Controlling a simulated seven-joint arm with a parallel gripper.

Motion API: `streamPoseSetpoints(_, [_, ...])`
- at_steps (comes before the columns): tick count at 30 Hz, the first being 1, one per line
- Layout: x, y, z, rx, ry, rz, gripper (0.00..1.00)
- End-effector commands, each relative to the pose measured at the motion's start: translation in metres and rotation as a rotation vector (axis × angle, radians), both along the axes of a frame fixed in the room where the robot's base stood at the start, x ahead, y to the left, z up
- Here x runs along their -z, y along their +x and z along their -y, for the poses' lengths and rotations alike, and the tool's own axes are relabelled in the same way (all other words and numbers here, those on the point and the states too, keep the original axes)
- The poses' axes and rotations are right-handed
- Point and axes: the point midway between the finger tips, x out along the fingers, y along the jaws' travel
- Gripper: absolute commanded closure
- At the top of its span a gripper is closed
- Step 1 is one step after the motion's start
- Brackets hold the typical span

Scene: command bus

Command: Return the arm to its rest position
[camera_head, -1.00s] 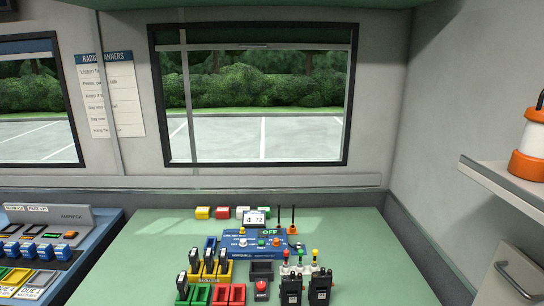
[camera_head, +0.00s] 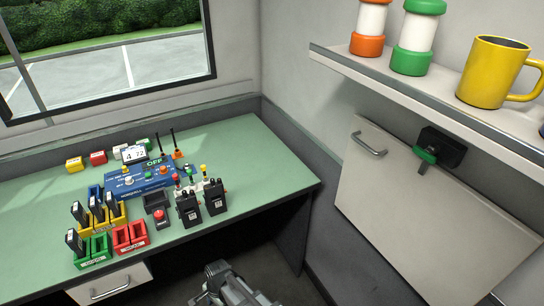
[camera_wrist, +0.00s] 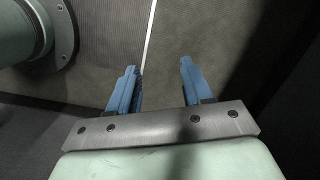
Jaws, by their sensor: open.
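My gripper (camera_wrist: 158,82) shows in the wrist view with its two blue fingers apart and nothing between them. Dark floor lies beyond the fingers. In the head view, a grey part of my arm shows at the bottom middle, below the front edge of the green table (camera_head: 262,165). The fingertips cannot be made out there.
The table carries a blue radio unit (camera_head: 135,182), two black handsets (camera_head: 188,209), and yellow, green and red holders. At right are a shelf (camera_head: 420,90) with a yellow mug (camera_head: 490,75) and a closed cabinet door (camera_head: 400,215). Open floor shows below the table.

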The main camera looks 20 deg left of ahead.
Motion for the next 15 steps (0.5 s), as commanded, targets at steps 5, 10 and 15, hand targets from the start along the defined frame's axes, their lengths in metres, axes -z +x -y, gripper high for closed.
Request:
streamPoseSetpoints(5, [0.024, 0.027, 0.074, -0.036, -0.05, -0.019, 0.5])
streamPoseSetpoints(10, [0.044, 0.041, 0.139, -0.077, -0.084, -0.05, 0.5])
streamPoseSetpoints(15, [0.06, 0.045, 0.203, -0.117, -0.112, -0.089, 0.5])
